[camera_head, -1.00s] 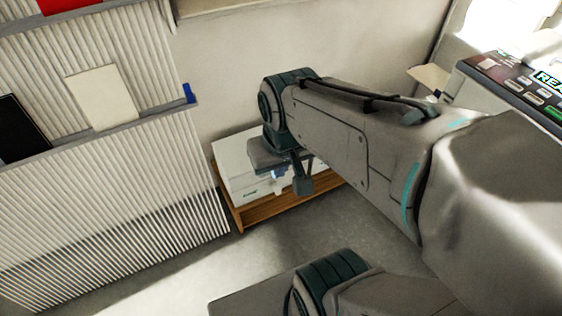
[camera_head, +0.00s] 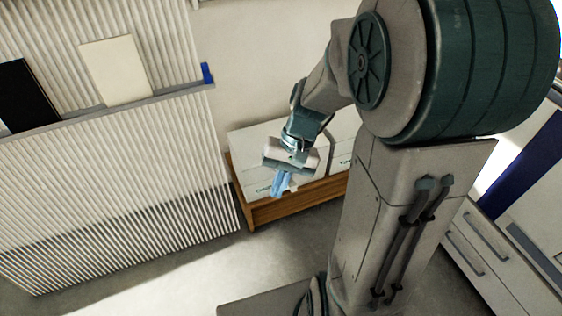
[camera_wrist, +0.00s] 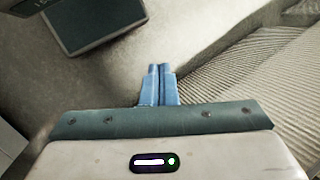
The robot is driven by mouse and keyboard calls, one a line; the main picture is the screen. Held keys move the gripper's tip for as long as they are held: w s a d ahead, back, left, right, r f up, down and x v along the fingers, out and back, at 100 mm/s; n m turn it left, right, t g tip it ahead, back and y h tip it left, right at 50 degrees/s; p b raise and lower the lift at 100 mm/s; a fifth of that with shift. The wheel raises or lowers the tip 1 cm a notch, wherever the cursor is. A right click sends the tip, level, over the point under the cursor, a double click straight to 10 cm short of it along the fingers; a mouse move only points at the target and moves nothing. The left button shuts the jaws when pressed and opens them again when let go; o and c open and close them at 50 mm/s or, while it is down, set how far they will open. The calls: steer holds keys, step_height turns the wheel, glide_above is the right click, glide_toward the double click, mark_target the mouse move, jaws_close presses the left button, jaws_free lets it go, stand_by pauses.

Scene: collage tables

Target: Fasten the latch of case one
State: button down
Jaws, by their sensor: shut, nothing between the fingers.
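Two white box-like cases stand side by side on a low wooden bench (camera_head: 300,207) against the wall in the head view: a left case (camera_head: 248,147) and a right case (camera_head: 343,132). Each has small blue-green lettering on its front. I cannot tell which is case one, and no latch can be made out. My gripper (camera_head: 281,186) hangs in front of the left case and covers part of it. Its blue fingers point down. In the wrist view my gripper (camera_wrist: 159,70) is shut and empty, its two fingers together; no case shows there.
A ribbed white display panel (camera_head: 110,180) with a ledge stands to the left, holding a cream board (camera_head: 115,70) and a black board (camera_head: 25,95). It also shows in the wrist view (camera_wrist: 260,85). White drawers (camera_head: 490,265) stand at the right. The floor before the bench is clear.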

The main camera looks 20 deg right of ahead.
steer(key=w+d+f+m+t+y+b, duration=0.1)
steer(key=w+f+m+t+y+b, duration=0.25)
steer(key=f, duration=0.65)
steer(key=w+d+f+m+y+b, duration=0.1)
steer(key=w+f+m+y+b, duration=0.2)
steer(key=w+f+y+b, duration=0.5)
steer(key=w+f+m+t+y+b, duration=0.15)
steer(key=f+m+b, duration=0.25)
steer(key=f, duration=0.8)
steer(key=w+d+f+m+t+h+b, duration=0.1)
steer(key=d+f+m+t+h+b, duration=0.3)
steer(key=f, duration=0.5)
steer(key=w+d+f+m+t+h+b, duration=0.1)
steer(key=d+f+m+t+h+b, duration=0.3)
steer(key=f+m+t, duration=0.5)
steer(key=w+d+f+m+t+h+b, duration=0.1)
steer(key=d+f+m+t+h+b, duration=0.3)
steer(key=f, duration=0.7)
steer(key=d+m+t+h, duration=0.2)
steer(key=m+t+h, duration=0.1)
steer(key=m, duration=0.1)
steer(key=shift+d, duration=0.25)
steer(key=shift+w+r, duration=0.15)
steer(key=shift+w, duration=0.05)
